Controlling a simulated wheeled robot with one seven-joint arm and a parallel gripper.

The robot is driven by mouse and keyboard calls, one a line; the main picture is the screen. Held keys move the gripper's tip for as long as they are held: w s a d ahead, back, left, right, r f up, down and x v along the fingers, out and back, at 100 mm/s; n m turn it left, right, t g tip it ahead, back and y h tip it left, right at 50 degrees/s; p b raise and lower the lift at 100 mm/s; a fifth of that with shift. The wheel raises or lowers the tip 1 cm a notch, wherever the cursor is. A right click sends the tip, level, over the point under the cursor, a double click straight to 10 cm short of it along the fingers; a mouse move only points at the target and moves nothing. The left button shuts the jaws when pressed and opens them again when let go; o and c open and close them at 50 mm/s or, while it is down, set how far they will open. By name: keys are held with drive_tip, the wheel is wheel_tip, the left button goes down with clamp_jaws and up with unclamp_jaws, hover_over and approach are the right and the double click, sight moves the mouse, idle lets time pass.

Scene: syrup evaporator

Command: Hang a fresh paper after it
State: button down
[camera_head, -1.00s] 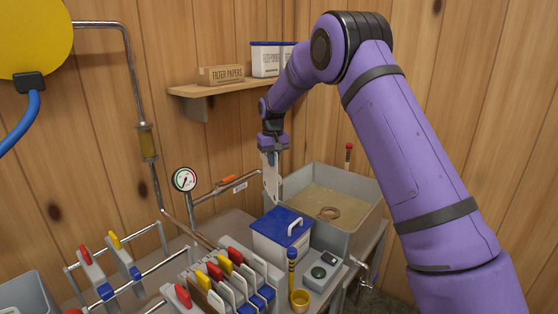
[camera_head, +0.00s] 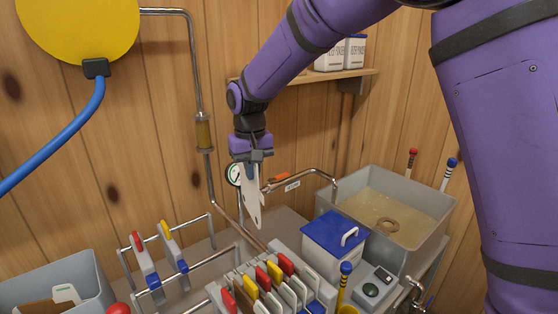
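My gripper (camera_head: 252,165) is shut on a thin whitish filter paper (camera_head: 251,204), which hangs below the fingers, slightly tilted, with small holes near its lower end. It is in the air in front of the wall, above the filter press rails (camera_head: 203,261). Two plates, one red-handled (camera_head: 145,260) and one yellow-handled (camera_head: 174,249), hang apart at the rails' left. A close pack of plates with red and yellow handles (camera_head: 268,285) and pale sheets between them stands at the right. The paper touches neither group.
A blue-lidded white container (camera_head: 333,243) and a grey syrup pan (camera_head: 358,222) stand right of the press. A grey bin (camera_head: 62,284) is at lower left. A pressure gauge (camera_head: 234,174) and pipe lie behind the paper. Open rail shows between the plate groups.

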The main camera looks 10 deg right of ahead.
drive_tip(key=s+a+r+n, duration=0.15)
drive_tip(key=s+a, duration=0.25)
drive_tip(key=s, duration=0.9)
drive_tip(key=s+a+n, duration=0.2)
drive_tip(key=s+a, duration=0.2)
drive_tip(key=s, duration=1)
drive_tip(key=shift+w+d+f, duration=0.1)
drive_tip(key=shift+w+f, duration=0.05)
drive_tip(key=shift+f, duration=0.9)
drive_tip(key=shift+w+f, duration=0.15)
drive_tip(key=shift+f, duration=0.85)
wheel_tip(320, 180, down, 12)
drive_tip(key=shift+r, duration=0.25)
drive_tip(key=shift+f, duration=0.1)
wheel_tip(320, 180, down, 7)
